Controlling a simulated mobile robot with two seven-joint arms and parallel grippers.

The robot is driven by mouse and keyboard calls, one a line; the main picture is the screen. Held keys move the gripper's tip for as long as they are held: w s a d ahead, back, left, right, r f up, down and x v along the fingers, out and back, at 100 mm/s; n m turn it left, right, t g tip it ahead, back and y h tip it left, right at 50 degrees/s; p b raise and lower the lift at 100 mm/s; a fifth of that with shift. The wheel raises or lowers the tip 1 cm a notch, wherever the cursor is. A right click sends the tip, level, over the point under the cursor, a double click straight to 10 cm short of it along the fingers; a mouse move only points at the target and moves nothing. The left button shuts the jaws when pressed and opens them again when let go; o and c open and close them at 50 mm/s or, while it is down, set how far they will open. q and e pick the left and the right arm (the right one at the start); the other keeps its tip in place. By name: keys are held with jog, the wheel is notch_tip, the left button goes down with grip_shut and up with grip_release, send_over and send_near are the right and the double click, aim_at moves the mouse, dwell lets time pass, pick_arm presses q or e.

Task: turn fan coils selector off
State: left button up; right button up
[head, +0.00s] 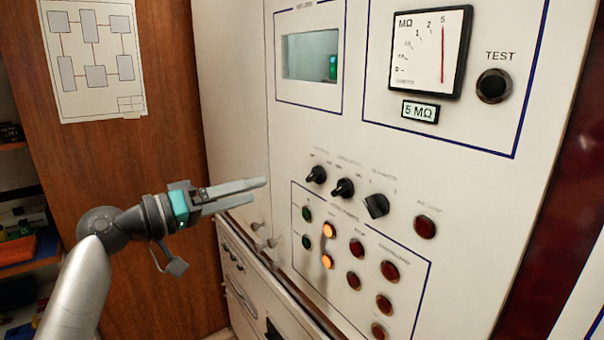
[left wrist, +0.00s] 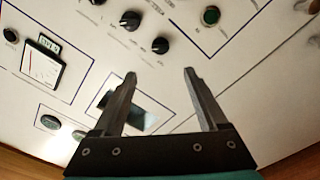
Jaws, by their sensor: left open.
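Three black rotary selectors sit in a row on the white panel: a left one (head: 316,174), a middle one (head: 343,188) and a right one (head: 376,205). Their labels are too small to read, so I cannot tell which is the fan coils selector. Black knobs also show in the left wrist view (left wrist: 130,20), beyond my fingertips. My left gripper (head: 255,191) is open and empty, left of the selectors and apart from them. Its two fingers (left wrist: 160,76) are spread in the left wrist view. My right gripper is not in view.
Below the selectors are several lamps and buttons, including a lit orange lamp (head: 329,230). Above are a display window (head: 310,55), a megohm meter (head: 428,50) and a black TEST button (head: 493,86). A drawer-like lower section (head: 243,277) lies below. A wooden panel (head: 165,100) stands at left.

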aim_at(309, 175)
pick_arm(q)
jog(key=p+x, duration=0.1)
jog(key=x, duration=1.1)
jog(key=shift+d+p, duration=0.1)
jog(key=shift+p, duration=0.3)
jog(key=shift+c, duration=0.2)
grip_shut()
